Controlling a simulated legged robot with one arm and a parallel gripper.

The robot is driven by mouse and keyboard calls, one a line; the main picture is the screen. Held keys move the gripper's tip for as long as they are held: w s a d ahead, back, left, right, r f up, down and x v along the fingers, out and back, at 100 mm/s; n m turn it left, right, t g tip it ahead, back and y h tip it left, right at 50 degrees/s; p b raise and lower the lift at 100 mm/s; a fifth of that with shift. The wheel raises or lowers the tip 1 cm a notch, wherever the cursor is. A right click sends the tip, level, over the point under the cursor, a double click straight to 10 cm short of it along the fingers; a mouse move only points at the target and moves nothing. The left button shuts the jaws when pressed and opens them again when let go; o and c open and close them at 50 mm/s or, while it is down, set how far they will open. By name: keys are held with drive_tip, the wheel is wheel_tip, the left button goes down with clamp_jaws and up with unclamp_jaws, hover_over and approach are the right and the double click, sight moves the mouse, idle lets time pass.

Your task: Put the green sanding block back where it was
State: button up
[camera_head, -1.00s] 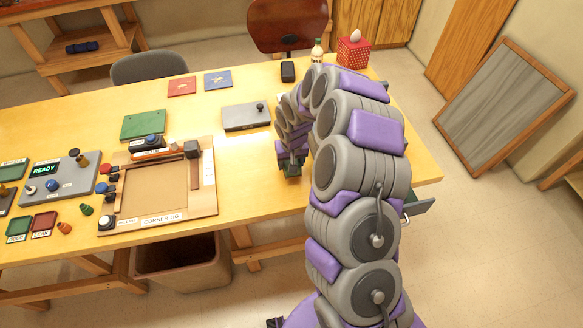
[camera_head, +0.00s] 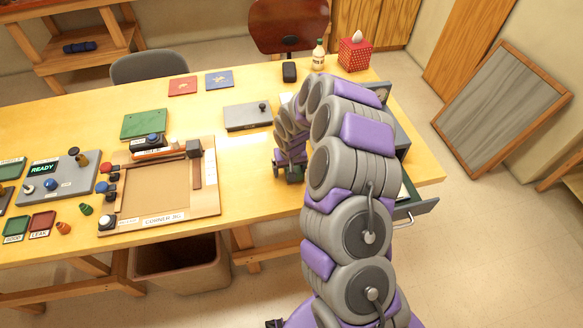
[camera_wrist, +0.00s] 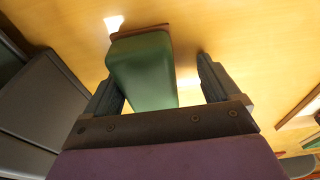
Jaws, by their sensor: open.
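The green sanding block (camera_wrist: 140,70) has a brown layer along its far end in the wrist view. It sits between the two fingers of my gripper (camera_wrist: 156,74), nearer the left finger, with a clear gap to the right finger. My gripper is open; whether the left finger touches the block is unclear. In the head view my gripper (camera_head: 290,170) is low over the yellow table, right of the corner jig. A small dark green patch shows under it, mostly hidden by the arm.
A grey drawer unit (camera_head: 402,136) stands behind my arm, with an open drawer (camera_head: 418,209) at the table's right edge. A grey flat box with a knob (camera_head: 246,117) lies behind my gripper. The corner jig (camera_head: 155,187) is to the left. Bare tabletop (camera_head: 245,170) lies between.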

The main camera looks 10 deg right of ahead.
drive_tip(key=shift+d+r, duration=0.25)
drive_tip(key=shift+r, duration=0.05)
drive_tip(key=s+a+r+p, duration=0.1)
drive_tip(key=s+r, duration=0.3)
drive_tip(key=r, duration=0.5)
drive_tip(key=s+r+p, duration=0.1)
drive_tip(key=s+r, duration=0.3)
drive_tip(key=r, duration=0.5)
drive_tip(key=s+r+g, duration=0.1)
drive_tip(key=s+r, duration=0.4)
drive_tip(key=s, duration=1.2)
drive_tip(key=s+d+r+g, duration=0.1)
drive_tip(key=s+r, duration=0.4)
drive_tip(key=s, duration=1.2)
drive_tip(key=shift+r+g, duration=0.25)
drive_tip(key=shift+g, duration=0.55)
